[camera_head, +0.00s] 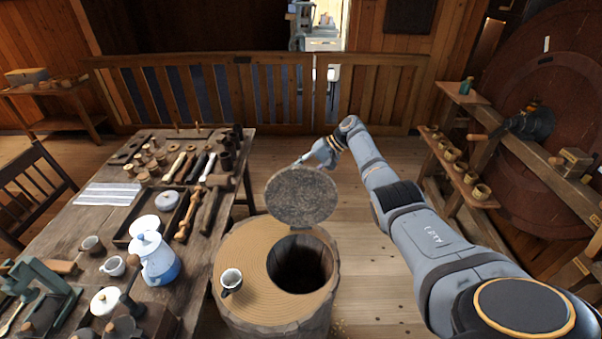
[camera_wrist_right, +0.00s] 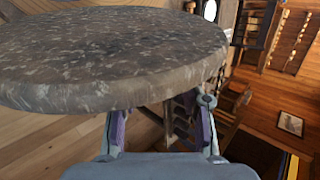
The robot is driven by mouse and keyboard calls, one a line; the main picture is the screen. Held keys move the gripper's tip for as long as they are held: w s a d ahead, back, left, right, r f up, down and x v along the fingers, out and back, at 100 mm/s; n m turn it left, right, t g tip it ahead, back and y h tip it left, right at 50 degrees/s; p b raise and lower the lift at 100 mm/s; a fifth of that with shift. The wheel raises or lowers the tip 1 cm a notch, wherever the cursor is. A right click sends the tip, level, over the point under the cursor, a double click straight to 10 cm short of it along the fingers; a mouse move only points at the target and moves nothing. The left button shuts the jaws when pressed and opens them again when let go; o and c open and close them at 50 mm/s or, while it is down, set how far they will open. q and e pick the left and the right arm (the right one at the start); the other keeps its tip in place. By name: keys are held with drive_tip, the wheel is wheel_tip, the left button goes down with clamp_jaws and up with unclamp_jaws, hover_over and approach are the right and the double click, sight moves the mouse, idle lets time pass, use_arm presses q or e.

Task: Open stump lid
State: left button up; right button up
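The stump (camera_head: 245,250) stands in the middle of the head view, with a dark round opening (camera_head: 300,268) in its top. Its grey speckled round lid (camera_head: 302,197) is raised and tilted up behind the opening, which is uncovered. My right gripper (camera_head: 300,162) is at the lid's upper far edge. In the right wrist view the lid (camera_wrist_right: 110,60) fills the upper left, and the fingers of my right gripper (camera_wrist_right: 163,106) are spread apart at its rim. The fingertips are partly hidden by the lid, and no grip on it shows. My left gripper is out of view.
A wooden table (camera_head: 65,235) at left holds a blue-white pot (camera_head: 157,262), spools and tools. A wooden railing (camera_head: 260,95) runs behind. Shelves with cups (camera_head: 452,170) stand at right. Floor behind the stump is clear.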

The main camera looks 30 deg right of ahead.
drive_tip(key=shift+o, duration=0.6)
drive_tip(key=shift+d+r, duration=0.15)
drive_tip(key=v, duration=1.1)
drive_tip(key=shift+s+d+r, duration=0.15)
drive_tip(key=shift+d, duration=0.05)
